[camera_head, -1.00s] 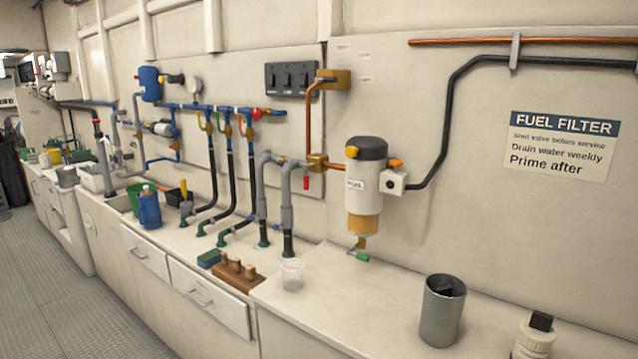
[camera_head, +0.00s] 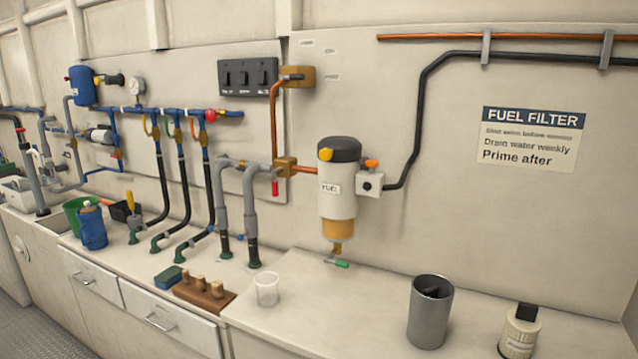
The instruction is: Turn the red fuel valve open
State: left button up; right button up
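The red fuel valve handle (camera_head: 275,187) hangs straight down below a brass valve body (camera_head: 286,167) on the wall, left of the fuel filter. A copper pipe (camera_head: 274,120) runs up from the brass body to a brass block, and another short one runs right to the filter. The fuel filter (camera_head: 337,190) has a dark cap, a white body and an amber bowl with a green drain lever (camera_head: 341,264). Grey pipes stand just left of the red handle. Neither of my grippers is in view.
The counter below holds a clear cup (camera_head: 266,289), a wooden block with pegs (camera_head: 205,292), a grey canister (camera_head: 430,311) and a white bottle (camera_head: 520,331). A round red knob (camera_head: 211,115) sits on the blue manifold. Counter space under the filter is mostly clear.

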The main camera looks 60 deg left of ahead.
aim_at(274, 182)
jog(key=k+j+z, duration=0.2)
jog(key=j, duration=0.45)
jog(key=k+j+z, duration=0.2)
jog(key=j, duration=0.35)
jog(key=k+j+z, duration=0.2)
jog(key=k+j, duration=0.25)
jog(key=k+j+z, duration=0.25)
jog(key=j, duration=0.35)
jog(key=k, duration=0.1)
